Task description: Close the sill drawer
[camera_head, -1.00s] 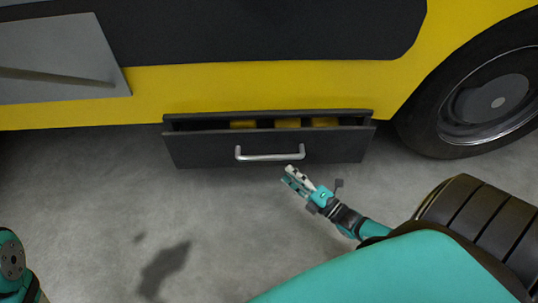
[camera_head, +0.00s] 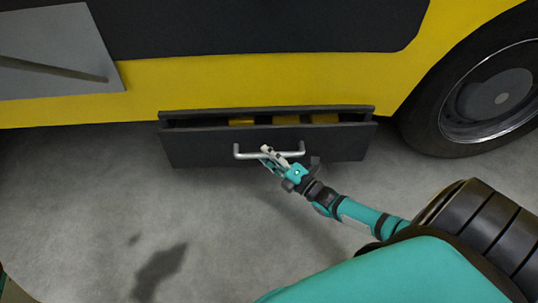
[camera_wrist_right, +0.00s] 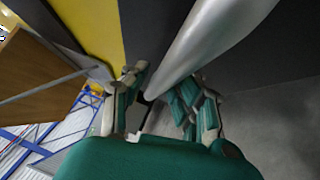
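The sill drawer (camera_head: 200,148) is a dark grey box low under the yellow vehicle side, and it stands open with its inside showing above the front panel. Its silver bar handle (camera_head: 246,156) is on the middle of the front. My right gripper (camera_head: 268,154) is at the handle in the head view, in front of the bar's middle. In the right wrist view the handle (camera_wrist_right: 205,45) runs large between the two spread fingers of the gripper (camera_wrist_right: 158,98). The fingers look open; I cannot tell whether they touch the bar. My left gripper is out of view.
Yellow pieces (camera_head: 243,122) show inside the drawer, partly hidden by its front. A large black wheel (camera_head: 425,115) stands to the right of the drawer. The grey concrete floor (camera_head: 90,200) left and in front is clear.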

